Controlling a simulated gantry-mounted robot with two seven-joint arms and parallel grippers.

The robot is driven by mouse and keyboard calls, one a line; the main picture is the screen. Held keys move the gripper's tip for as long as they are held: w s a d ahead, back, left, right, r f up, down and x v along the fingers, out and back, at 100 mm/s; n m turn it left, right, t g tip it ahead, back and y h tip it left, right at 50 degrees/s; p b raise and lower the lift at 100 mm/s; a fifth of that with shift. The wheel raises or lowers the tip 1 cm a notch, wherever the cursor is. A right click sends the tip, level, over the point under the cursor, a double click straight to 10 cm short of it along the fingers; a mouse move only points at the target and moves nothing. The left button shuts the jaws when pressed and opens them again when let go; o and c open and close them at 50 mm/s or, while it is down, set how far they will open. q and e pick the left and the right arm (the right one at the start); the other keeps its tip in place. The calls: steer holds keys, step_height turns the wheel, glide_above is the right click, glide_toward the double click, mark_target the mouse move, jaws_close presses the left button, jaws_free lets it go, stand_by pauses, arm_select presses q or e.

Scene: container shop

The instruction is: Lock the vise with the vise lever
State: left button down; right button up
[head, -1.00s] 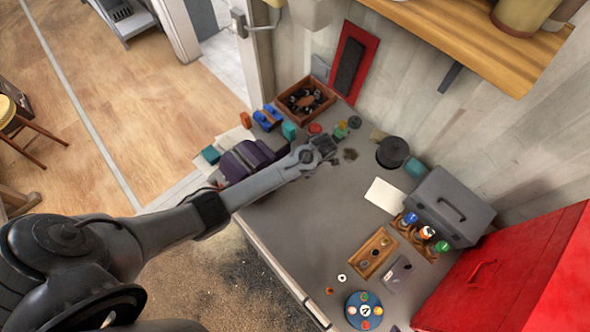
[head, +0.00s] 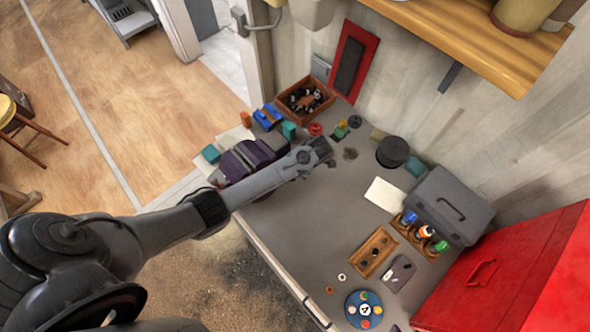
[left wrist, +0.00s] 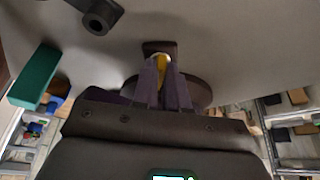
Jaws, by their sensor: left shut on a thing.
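The purple and grey vise (head: 247,158) sits at the far left edge of the grey worktop, partly hidden by my left arm. My left gripper (head: 318,150) is low over the worktop, just right of the vise. In the left wrist view my left gripper (left wrist: 162,65) has its fingers close together on the vise lever (left wrist: 158,47), of which a small dark end shows beyond the fingertips. A yellow patch shows between the fingers. The rest of the lever is hidden. My right gripper is in neither view.
A wooden bin of dark parts (head: 306,96) and several small coloured blocks stand behind the vise. A black round container (head: 392,151), a grey toolbox (head: 448,207) and a red cabinet (head: 510,265) stand to the right. The middle of the worktop is clear.

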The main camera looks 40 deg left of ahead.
arm_select(q)
steer(key=m+p, duration=0.2)
steer(key=m+t+p, duration=0.1)
steer(key=shift+s+d+r+m+y+p, duration=0.1)
steer(key=shift+s+r+m+y+p, duration=0.2)
steer(key=shift+y, duration=0.1)
steer(key=shift+s+f+m+t+p, duration=0.15)
steer(key=shift+m+t+p, duration=0.4)
steer(key=shift+m, duration=0.35)
steer(key=shift+s+m+t+p, duration=0.15)
steer(key=shift+m+t+p, duration=0.15)
steer(key=shift+m, duration=0.6)
steer(key=m, duration=0.1)
steer(key=m+t, duration=0.1)
steer(key=m, duration=0.1)
steer(key=m+t+h, duration=0.1)
steer(key=m, duration=0.1)
steer(key=shift+s+f, duration=0.1)
steer(key=shift+s, duration=0.3)
steer(key=m, duration=0.2)
steer(key=m+t+h, duration=0.1)
steer(key=m, duration=0.1)
steer(key=a+m, duration=0.1)
steer(key=m, duration=0.1)
steer(key=shift+s+t+h, duration=0.2)
steer(key=shift+t+h, duration=0.05)
steer(key=shift+h, duration=0.05)
steer(key=shift+m, duration=0.3)
steer(key=c, duration=1.2)
jaws_free()
